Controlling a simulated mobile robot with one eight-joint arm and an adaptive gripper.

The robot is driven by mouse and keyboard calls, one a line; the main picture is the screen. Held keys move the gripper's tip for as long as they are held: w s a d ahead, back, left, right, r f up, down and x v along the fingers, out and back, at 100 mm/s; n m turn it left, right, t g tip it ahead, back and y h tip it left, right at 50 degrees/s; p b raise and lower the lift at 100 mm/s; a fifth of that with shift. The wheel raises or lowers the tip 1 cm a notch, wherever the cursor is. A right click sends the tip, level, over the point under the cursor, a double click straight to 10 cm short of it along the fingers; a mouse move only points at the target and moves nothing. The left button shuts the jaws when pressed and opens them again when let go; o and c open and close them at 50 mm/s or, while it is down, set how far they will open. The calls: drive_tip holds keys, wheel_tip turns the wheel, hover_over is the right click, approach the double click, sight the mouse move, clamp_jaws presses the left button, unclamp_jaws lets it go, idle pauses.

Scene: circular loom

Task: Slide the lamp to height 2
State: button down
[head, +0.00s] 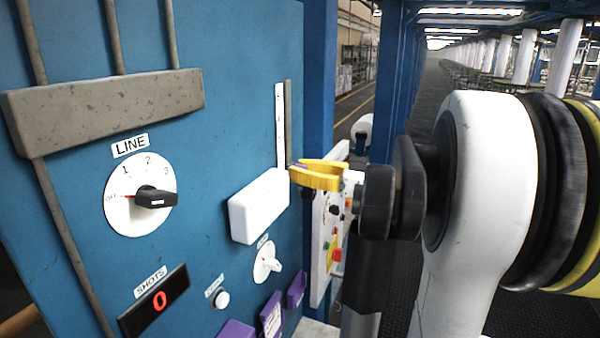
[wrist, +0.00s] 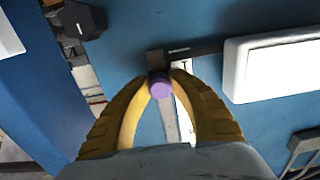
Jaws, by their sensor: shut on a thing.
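The lamp appears to be the white box (head: 259,206) on the blue panel; the wrist view shows it at the right (wrist: 275,68). A dark bracket (wrist: 195,52) runs from the lamp towards a round purple knob (wrist: 160,88). My gripper (head: 300,172), with yellow fingers, is shut on this knob; it shows in the wrist view (wrist: 160,84). The upright rail (head: 289,120) and a pale strip (head: 280,125) rise above the lamp. Height marks on the strip are too small to read. In the head view my fingers hide most of the knob.
The panel carries a LINE dial (head: 141,195) pointing to OFF, a SHOTS display (head: 154,301) reading 0, a small white dial (head: 266,261) and purple holders (head: 271,315). A panel with coloured buttons (head: 330,235) stands behind my gripper. A blue post (head: 319,80) stands right of the rail.

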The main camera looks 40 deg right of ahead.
sight(290, 154)
wheel_tip(290, 154, up, 4)
drive_tip(key=shift+f+p, duration=0.1)
drive_tip(key=shift+p, duration=0.65)
drive_tip(key=shift+f, duration=0.1)
drive_tip(key=c, duration=1.2)
unclamp_jaws()
drive_tip(key=shift+o, duration=0.2)
drive_tip(key=v, duration=1.2)
drive_tip(key=shift+f, duration=0.1)
